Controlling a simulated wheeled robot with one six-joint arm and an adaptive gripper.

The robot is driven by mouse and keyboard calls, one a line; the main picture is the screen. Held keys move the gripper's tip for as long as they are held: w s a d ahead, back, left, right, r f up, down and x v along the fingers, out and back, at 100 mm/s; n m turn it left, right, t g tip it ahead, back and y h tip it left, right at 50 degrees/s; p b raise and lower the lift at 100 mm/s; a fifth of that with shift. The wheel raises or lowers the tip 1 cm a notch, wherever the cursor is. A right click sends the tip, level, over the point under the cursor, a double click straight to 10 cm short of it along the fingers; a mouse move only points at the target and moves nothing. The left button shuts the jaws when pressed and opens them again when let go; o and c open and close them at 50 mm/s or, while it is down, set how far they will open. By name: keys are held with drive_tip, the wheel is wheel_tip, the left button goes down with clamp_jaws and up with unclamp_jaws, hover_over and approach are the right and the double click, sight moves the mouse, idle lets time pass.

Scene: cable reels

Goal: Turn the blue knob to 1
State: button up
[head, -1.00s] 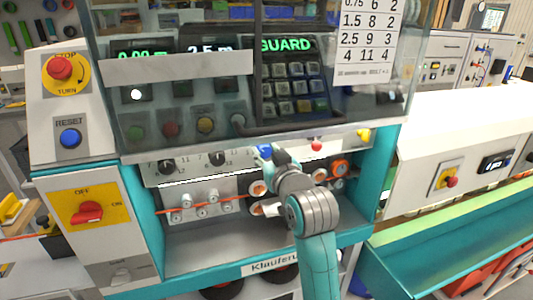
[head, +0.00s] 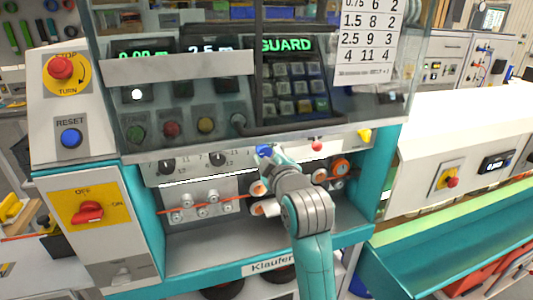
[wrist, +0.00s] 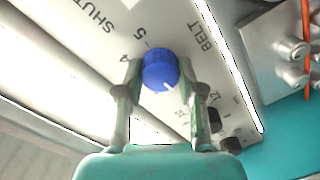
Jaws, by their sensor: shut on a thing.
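The blue knob (wrist: 160,68) sits on the light panel, between the two fingers of my gripper (wrist: 160,72) in the wrist view. The fingers are shut on it from both sides. The knob's white pointer line faces the lower right in that view. The printed numbers 4 and 5 show to its upper left; a 1 cannot be made out. In the head view the blue knob (head: 264,150) shows just above my gripper (head: 270,157), which partly hides it.
Two black knobs (head: 217,159) sit left of the blue knob, and a red button (head: 317,146) sits to its right. A clear guard with a dark handle (head: 290,128) is above. Orange cable and metal rollers (head: 201,200) are below.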

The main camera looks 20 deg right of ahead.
drive_tip(key=shift+n, duration=0.6)
drive_tip(key=o, duration=1.1)
drive_tip(key=shift+o, duration=0.2)
drive_tip(key=s, duration=1.2)
drive_tip(key=shift+r, duration=0.25)
drive_tip(key=shift+a, duration=0.1)
